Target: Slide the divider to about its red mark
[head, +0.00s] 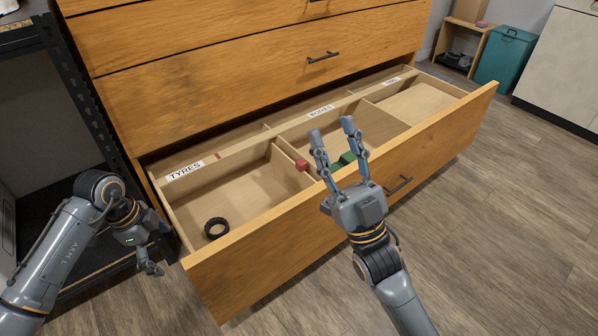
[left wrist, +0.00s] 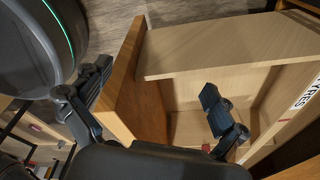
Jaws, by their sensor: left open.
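The open wooden drawer (head: 240,262) has a thin divider (head: 285,158) between its TYRES section and its BODIES section. A red block (head: 302,165) shows at the divider, close to my right gripper's fingers. A small red mark (head: 218,156) is on the back rail, left of the divider. My right gripper (head: 331,127) is open above the BODIES section; contact with the divider is not clear. My left gripper (head: 150,258) is open and empty, outside the drawer's left end. Its fingers show in the left wrist view (left wrist: 155,105) around the drawer's corner in the picture.
A black tyre (head: 216,228) lies in the TYRES section. A green object (head: 347,159) lies in BODIES, partly hidden by my right gripper. A dark metal shelf (head: 85,90) stands close to the left. Wooden floor (head: 510,190) is clear to the right.

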